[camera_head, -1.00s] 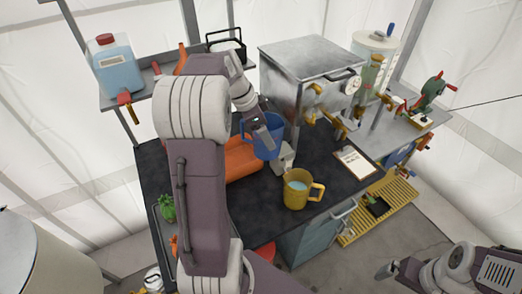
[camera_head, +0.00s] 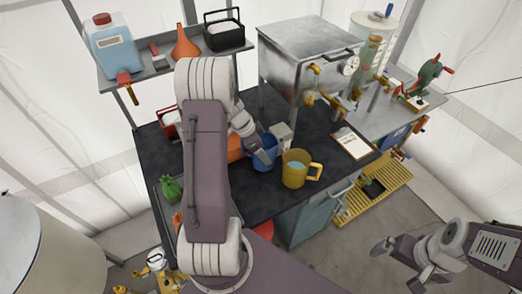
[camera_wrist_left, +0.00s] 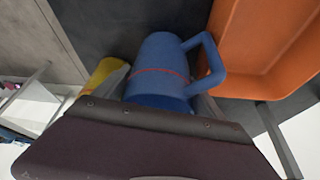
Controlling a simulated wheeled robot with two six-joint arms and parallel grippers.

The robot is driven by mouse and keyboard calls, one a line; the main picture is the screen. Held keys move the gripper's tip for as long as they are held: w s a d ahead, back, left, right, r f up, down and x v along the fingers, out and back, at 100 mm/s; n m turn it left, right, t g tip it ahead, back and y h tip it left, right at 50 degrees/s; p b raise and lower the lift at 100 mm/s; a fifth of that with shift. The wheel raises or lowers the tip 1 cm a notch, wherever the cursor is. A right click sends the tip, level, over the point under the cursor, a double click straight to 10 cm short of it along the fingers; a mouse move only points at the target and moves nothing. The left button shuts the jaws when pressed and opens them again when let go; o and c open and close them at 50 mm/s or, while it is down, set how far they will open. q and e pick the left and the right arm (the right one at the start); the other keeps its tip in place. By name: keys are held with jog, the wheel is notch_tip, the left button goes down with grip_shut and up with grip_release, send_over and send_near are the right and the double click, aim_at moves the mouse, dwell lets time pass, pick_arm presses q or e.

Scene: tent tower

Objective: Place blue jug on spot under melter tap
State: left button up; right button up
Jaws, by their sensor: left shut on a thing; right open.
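The blue jug (camera_head: 270,145) is over the dark worktop (camera_head: 262,190), partly hidden behind my left arm. My left gripper (camera_head: 261,154) is shut on it. In the left wrist view the jug (camera_wrist_left: 160,68) sits between the fingers, its handle to the right. I cannot tell whether its base touches the worktop. The metal melter (camera_head: 305,42) stands behind and to the right, with brass taps (camera_head: 313,70) on its front. The spot under the tap cannot be made out. My right gripper (camera_head: 400,263) is open and empty, low at the right, away from the worktop.
An orange tray (camera_wrist_left: 262,45) lies close beside the jug's handle. A clipboard (camera_head: 351,143) lies on the right of the worktop.

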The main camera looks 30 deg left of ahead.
pick_arm(q)
jog(key=shift+w+a+f, duration=0.1)
jog(key=shift+w+f, duration=0.15)
jog(key=shift+f, duration=0.45)
jog(key=shift+s+f+b, duration=0.1)
jog(key=shift+s+b, duration=0.1)
jog(key=shift+b, duration=0.2)
jog(key=o, duration=1.2)
jog(key=shift+w, duration=0.1)
jog(key=shift+c, duration=0.2)
